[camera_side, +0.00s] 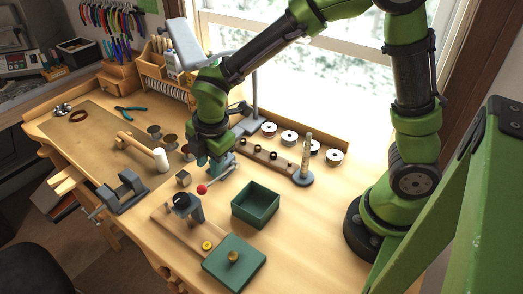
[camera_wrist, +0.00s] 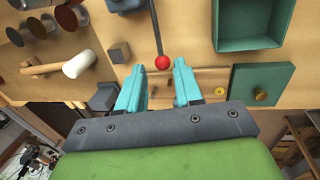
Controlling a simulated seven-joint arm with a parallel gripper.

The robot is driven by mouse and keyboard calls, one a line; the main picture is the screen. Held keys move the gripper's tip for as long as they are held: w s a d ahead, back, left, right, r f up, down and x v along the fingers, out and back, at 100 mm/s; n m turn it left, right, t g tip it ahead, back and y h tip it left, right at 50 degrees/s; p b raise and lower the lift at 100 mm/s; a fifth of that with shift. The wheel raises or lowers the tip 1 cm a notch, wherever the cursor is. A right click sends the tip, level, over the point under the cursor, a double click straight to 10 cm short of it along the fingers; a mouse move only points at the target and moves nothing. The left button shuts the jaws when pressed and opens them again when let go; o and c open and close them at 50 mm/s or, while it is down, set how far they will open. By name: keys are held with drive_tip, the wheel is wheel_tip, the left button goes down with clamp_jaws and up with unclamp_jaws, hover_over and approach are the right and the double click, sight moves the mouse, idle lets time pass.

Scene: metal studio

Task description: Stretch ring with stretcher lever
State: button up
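A dark lever rod (camera_side: 219,178) ends in a red ball (camera_side: 202,189). My gripper (camera_side: 215,163) is above the bench close to the rod. In the wrist view, my teal fingers (camera_wrist: 156,68) are spread apart. The red ball (camera_wrist: 162,62) shows in the gap near the fingertips. I cannot tell if they touch it. A grey holder (camera_side: 187,204) stands on a wooden board (camera_side: 176,222), with a yellow ring-like piece (camera_side: 207,245) at the board's near end. Small dark rings sit on a wooden strip (camera_side: 262,157). I cannot tell which ring is the task's ring.
An open green box (camera_side: 256,204) is right of the lever; a green plate with a brass knob (camera_side: 233,257) is nearer. A tapered mandrel (camera_side: 305,160) stands right. The right bench front is clear.

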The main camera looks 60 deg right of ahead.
sight(209, 184)
drive_tip(key=f, duration=0.3)
drive_tip(key=w+f, duration=0.1)
drive_tip(key=f, duration=0.3)
drive_tip(key=shift+w+f, duration=0.15)
drive_tip(key=shift+w, duration=0.05)
clamp_jaws()
